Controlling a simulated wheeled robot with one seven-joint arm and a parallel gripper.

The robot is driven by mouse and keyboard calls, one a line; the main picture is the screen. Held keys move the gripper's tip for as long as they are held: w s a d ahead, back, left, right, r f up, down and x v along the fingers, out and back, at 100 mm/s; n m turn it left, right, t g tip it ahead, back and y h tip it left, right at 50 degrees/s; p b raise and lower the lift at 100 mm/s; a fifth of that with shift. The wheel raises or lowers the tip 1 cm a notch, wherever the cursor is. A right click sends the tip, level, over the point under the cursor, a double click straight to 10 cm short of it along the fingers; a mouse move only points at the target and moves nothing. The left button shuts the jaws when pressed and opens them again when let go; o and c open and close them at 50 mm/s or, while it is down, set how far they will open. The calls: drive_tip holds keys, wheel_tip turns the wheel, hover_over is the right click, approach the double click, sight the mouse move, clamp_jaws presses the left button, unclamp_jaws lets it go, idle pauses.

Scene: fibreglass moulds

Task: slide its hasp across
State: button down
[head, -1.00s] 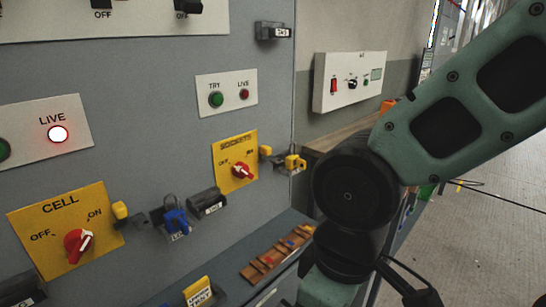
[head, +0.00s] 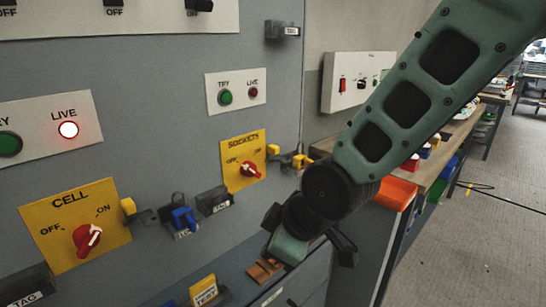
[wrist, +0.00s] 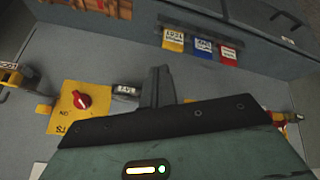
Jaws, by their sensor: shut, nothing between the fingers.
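The CELL panel (head: 75,228) has a red switch (head: 87,238), with a yellow hasp piece (head: 128,206) at its right edge. The SOCKETS panel (head: 243,160) has a red switch (head: 250,170) and a yellow hasp piece (head: 273,149) at its right. A yellow item (head: 300,161) sits on a bracket beyond it. In the wrist view, the SOCKETS panel (wrist: 75,124) appears upside down, its hasp piece (wrist: 44,109) on the left. My gripper (wrist: 160,72) is shut and empty, in front of the wall; I cannot tell its distance.
A blue padlock (head: 184,220) hangs on a bracket between the panels, beside a dark tag holder (head: 214,200). A wooden rack (head: 264,270) lies on the ledge below. A LIVE lamp (head: 68,130) glows.

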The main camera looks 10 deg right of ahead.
drive_tip(key=w+d+n+t, duration=0.2)
drive_tip(key=w+n+t, duration=0.1)
drive_tip(key=w, duration=0.3)
drive_tip(key=w+d+r+n+t, duration=0.1)
drive_tip(key=w+d+n+t, duration=0.2)
drive_tip(key=w+t, duration=0.2)
drive_tip(key=w+d+r+n+t+y, duration=0.1)
drive_tip(key=w+d+n+t, duration=0.1)
drive_tip(key=w, duration=0.7)
drive_tip(key=shift+w+d+r+n+t+b, duration=0.2)
drive_tip(key=shift+n+t+b, duration=0.4)
drive_tip(key=shift+t, duration=0.5)
drive_tip(key=w+p, duration=0.4)
drive_tip(key=w, duration=0.7)
drive_tip(key=shift+r, duration=0.15)
drive_tip(key=shift+w+d, duration=0.3)
drive_tip(key=shift+d, duration=0.1)
